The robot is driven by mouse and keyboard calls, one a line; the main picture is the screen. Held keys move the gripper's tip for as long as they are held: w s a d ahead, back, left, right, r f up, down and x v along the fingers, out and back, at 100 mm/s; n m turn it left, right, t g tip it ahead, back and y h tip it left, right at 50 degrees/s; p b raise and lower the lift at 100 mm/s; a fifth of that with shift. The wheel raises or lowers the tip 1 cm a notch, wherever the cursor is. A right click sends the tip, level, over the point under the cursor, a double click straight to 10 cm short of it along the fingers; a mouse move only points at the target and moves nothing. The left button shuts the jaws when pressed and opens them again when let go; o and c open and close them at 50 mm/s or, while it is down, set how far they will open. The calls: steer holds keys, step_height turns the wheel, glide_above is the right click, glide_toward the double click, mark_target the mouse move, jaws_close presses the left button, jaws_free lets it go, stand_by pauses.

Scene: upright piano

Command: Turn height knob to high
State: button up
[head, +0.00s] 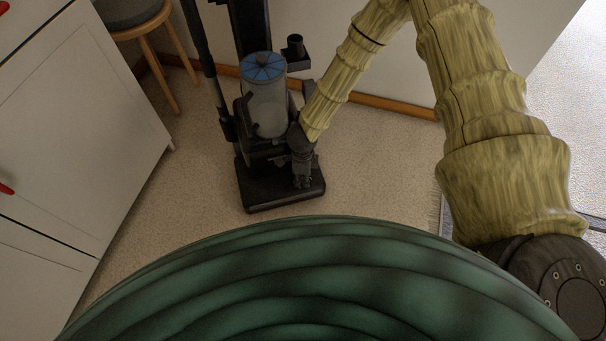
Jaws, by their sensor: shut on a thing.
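A dark upright vacuum cleaner (262,142) stands on the floor near the wall. It has a clear dust canister with a blue top (263,68) and a wide black base (281,197). My gripper (302,182) points down at the right part of the base, in front of the canister. Its fingers are shut at the top of the base, where they hold the height knob. The knob is hidden by the fingers and is too small to make out, so its setting cannot be read.
A white cabinet (75,130) with red handles stands at the left. A round wooden stool (150,25) is at the upper left. The wall with a wooden baseboard (395,106) runs behind the vacuum. The speckled floor (375,170) is clear right of the vacuum.

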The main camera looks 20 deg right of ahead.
steer(key=shift+s, duration=0.25)
steer(key=o, duration=0.8)
steer(key=shift+c, duration=0.2)
steer(key=shift+w, duration=0.1)
steer(key=shift+r, duration=0.45)
step_height(320, 180, up, 11)
